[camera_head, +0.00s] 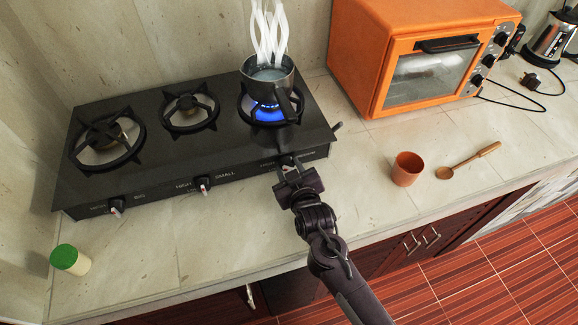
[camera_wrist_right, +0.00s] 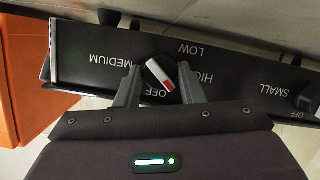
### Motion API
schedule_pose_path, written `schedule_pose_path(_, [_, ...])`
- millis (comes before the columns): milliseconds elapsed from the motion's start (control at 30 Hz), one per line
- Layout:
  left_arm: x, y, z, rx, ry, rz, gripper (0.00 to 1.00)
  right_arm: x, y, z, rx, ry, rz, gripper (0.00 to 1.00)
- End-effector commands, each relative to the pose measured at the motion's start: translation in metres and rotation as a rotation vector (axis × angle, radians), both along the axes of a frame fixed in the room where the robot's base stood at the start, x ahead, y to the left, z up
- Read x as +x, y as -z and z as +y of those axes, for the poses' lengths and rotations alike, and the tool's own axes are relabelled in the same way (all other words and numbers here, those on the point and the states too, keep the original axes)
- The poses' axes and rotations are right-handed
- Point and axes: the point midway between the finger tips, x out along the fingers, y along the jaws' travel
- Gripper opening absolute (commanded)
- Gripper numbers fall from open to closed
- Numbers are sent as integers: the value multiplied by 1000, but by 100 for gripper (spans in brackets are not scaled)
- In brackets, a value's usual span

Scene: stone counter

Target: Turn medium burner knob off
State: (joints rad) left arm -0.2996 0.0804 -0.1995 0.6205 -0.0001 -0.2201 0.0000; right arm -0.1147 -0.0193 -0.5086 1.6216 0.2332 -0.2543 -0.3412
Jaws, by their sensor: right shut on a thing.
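The black stove (camera_head: 160,150) has a blue flame lit under its right burner, where a steaming pot (camera_head: 268,85) stands. The medium burner knob (camera_wrist_right: 157,70) is on the stove's front panel, between the MEDIUM, LOW, HIGH and OFF labels in the right wrist view. Its red-and-white marker lies near OFF, on the side toward HIGH. My right gripper (camera_head: 288,173) is at the knob, its two fingers on either side of it (camera_wrist_right: 160,86), shut on it. In the head view the gripper hides most of this knob. My left gripper is out of view.
The small knob (camera_head: 204,186) and big knob (camera_head: 117,206) are left along the panel. A green-lidded jar (camera_head: 70,260) stands at front left. An orange cup (camera_head: 406,169), wooden spoon (camera_head: 468,160) and orange oven (camera_head: 420,55) are to the right. The pot handle points frontward.

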Motion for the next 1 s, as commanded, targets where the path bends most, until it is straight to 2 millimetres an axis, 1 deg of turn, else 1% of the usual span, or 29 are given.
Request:
schedule_pose_path(200, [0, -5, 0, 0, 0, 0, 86, 0, 1, -2, 195, 0, 66, 12])
schedule_pose_path(600, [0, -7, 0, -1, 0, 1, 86, 0, 3, -4, 543, 1, 180, 12])
schedule_pose_path(800, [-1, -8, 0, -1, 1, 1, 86, 1, 4, -4, 677, 1, 224, 12])
schedule_pose_path(1000, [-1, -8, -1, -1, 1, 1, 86, 1, 4, -4, 768, 1, 252, 12])
